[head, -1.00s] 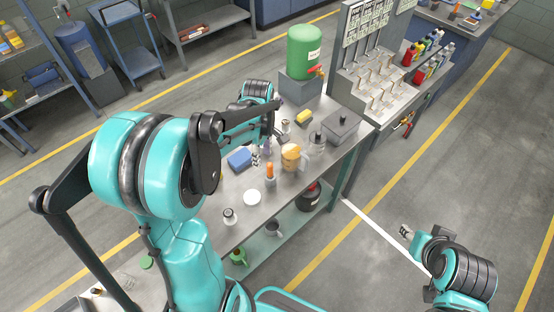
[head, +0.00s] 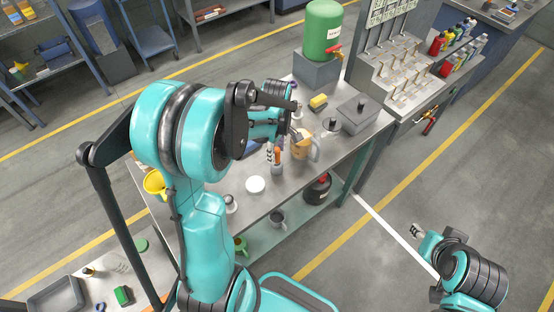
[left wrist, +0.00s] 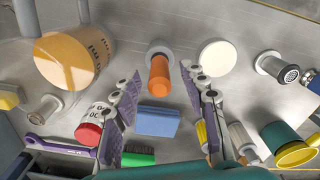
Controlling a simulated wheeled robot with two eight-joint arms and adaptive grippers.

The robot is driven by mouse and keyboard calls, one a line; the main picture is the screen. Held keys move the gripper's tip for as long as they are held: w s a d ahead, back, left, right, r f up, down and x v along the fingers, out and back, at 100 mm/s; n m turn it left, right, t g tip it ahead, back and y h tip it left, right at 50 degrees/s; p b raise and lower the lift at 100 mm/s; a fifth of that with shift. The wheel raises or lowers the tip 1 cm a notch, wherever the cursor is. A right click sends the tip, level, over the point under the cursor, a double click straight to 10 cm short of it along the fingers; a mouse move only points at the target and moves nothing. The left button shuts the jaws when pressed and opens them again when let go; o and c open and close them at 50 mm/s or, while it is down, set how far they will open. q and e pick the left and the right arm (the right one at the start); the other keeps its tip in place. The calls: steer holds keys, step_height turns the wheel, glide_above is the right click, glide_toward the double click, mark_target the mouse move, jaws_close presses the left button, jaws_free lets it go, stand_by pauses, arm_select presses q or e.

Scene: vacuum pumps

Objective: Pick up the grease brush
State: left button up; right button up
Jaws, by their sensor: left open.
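An orange handle (head: 277,153), which looks like the grease brush, stands upright in a small grey holder on the metal bench; its lower end is hidden. It also shows in the left wrist view (left wrist: 160,76), in line with the gap between my fingers. My left gripper (left wrist: 161,82) is open and empty, its fingers on either side of that line of sight. I cannot tell whether they touch the handle. In the head view my left gripper (head: 284,142) is partly hidden by its arm. My right gripper (head: 416,231) is off to the right, over the floor.
A tan jug (head: 301,147) stands close to the right of the handle. A white round lid (head: 255,184) lies in front. A blue block (left wrist: 157,122), a red-capped bottle (left wrist: 90,128) and a green brush (left wrist: 128,159) are near my fingers. A grey box (head: 357,113) stands farther right.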

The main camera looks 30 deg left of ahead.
arm_select(q)
step_height(320, 180, down, 3)
steer(key=shift+f+b, duration=0.1)
steer(key=shift+b, duration=0.2)
jaws_close()
steer(key=shift+r, duration=0.65)
steer(key=r, duration=0.2)
steer(key=r+p, duration=0.1)
steer(key=shift+s+d+r, duration=0.1)
steer(key=shift+d+r, duration=0.25)
steer(key=s+d+r+p, duration=0.2)
steer(key=s+d+r, duration=0.2)
steer(key=d, duration=0.6)
step_height(320, 180, up, 2)
steer(key=shift+s+r, duration=0.1)
steer(key=shift+s, duration=0.1)
